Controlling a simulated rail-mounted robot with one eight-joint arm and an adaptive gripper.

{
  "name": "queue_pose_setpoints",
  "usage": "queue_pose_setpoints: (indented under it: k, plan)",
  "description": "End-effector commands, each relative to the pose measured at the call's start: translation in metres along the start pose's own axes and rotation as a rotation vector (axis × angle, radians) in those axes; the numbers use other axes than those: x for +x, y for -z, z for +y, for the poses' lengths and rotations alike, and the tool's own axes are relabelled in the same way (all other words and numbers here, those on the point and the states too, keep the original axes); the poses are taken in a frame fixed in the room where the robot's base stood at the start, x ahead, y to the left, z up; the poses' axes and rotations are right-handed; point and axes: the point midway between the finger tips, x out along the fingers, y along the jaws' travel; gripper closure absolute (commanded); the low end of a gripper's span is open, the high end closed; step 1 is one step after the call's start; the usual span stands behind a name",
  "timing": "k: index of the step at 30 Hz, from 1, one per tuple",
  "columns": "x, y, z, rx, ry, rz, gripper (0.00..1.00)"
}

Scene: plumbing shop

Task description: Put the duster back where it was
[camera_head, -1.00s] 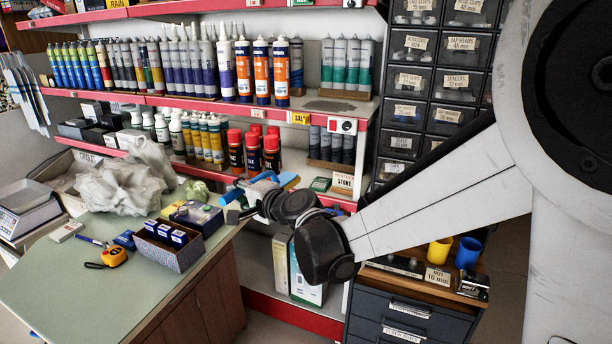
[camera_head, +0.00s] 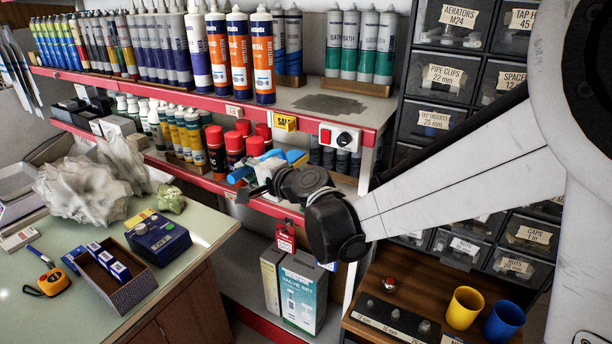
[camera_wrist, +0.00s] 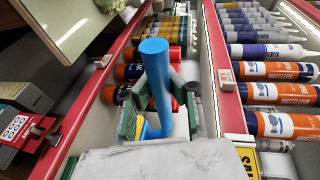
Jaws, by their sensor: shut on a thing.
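My gripper (camera_head: 258,178) is in front of the lower shelf, close to the red-capped cans. In the wrist view my gripper (camera_wrist: 158,88) is closed around a blue, tube-shaped thing, which I take to be the duster (camera_wrist: 156,52). It also shows in the head view as a blue piece (camera_head: 246,172), partly hidden by my wrist. Its far end points away from the wrist camera, and its lower part bends between the fingers. A dark grey patch (camera_head: 345,108) lies on the bare part of the middle shelf.
Sealant tubes (camera_head: 238,55) fill the middle shelf left of the bare patch. A red shelf edge (camera_head: 262,117) runs close above my gripper. Red-capped cans (camera_head: 216,150) stand behind it. A counter (camera_head: 205,225) with a box is at left; yellow and blue cups (camera_head: 465,308) stand below right.

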Motion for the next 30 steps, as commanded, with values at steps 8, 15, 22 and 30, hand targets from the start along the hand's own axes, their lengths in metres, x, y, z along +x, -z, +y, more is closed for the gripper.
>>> queue_pose_setpoints:
  k: [8, 15, 22, 30]
  plan:
    - [-0.009, -0.059, -0.004, -0.019, -0.011, -0.003, 1.0]
    - [-0.024, -0.107, -0.01, -0.037, -0.003, 0.0, 1.0]
    - [-0.019, -0.091, 0.004, -0.037, 0.0, 0.007, 1.0]
    - [-0.002, -0.041, 0.038, -0.039, 0.0, 0.006, 1.0]
